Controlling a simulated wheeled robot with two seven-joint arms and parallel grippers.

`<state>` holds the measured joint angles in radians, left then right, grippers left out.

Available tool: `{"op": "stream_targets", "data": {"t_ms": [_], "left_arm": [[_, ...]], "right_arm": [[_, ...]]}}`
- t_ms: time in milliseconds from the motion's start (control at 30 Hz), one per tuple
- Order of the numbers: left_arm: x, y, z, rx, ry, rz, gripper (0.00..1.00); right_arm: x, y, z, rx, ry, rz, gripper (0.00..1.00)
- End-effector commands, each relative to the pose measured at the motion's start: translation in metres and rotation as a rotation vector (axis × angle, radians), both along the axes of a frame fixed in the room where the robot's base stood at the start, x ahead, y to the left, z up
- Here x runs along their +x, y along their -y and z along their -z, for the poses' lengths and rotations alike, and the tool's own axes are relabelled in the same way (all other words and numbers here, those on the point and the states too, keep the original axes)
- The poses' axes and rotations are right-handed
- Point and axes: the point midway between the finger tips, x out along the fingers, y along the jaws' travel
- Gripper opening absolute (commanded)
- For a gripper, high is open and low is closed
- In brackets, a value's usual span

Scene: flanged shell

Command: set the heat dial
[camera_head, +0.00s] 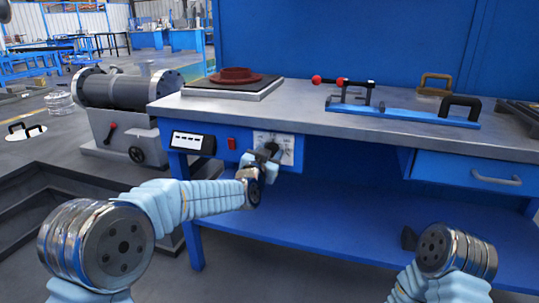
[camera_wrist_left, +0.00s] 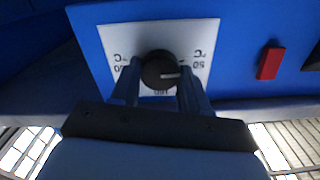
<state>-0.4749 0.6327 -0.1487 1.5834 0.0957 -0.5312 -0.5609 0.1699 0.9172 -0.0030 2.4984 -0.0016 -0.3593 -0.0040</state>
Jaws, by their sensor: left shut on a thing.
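The heat dial (camera_wrist_left: 161,70) is a round black knob with a pale pointer line, on a white marked plate (camera_wrist_left: 205,35) fixed to a blue panel. In the left wrist view the pointer line points to the right side of the picture. My left gripper (camera_wrist_left: 157,85) has a finger on each side of the knob and is shut on it. In the head view my left gripper (camera_head: 268,154) covers much of the dial, and the white plate (camera_head: 288,150) shows beside it. My right arm shows at the lower right, but its fingers are not clearly visible.
A red switch (camera_head: 232,143) and a white display (camera_head: 192,143) sit left of the dial. A hot plate (camera_head: 225,90) with a red-brown flanged part (camera_head: 235,75) stands on the bench above. A blue clamp fixture (camera_head: 400,112) lies to the right.

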Motion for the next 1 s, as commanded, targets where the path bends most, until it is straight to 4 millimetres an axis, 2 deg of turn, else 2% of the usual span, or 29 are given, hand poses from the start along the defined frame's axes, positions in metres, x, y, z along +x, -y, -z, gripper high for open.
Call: {"op": "stream_targets", "data": {"t_ms": [567, 1000], "left_arm": [[-0.001, 0.002, 0.002, 0.504, 0.165, 0.001, 0.15], [-0.001, 0.002, 0.004, 0.901, 0.294, 0.001, 0.15]], "right_arm": [[0.0, -0.002, 0.015, 0.004, -0.003, -0.002, 0.43], [-0.001, -0.004, 0.036, 0.009, -0.007, -0.005, 0.43]]}}
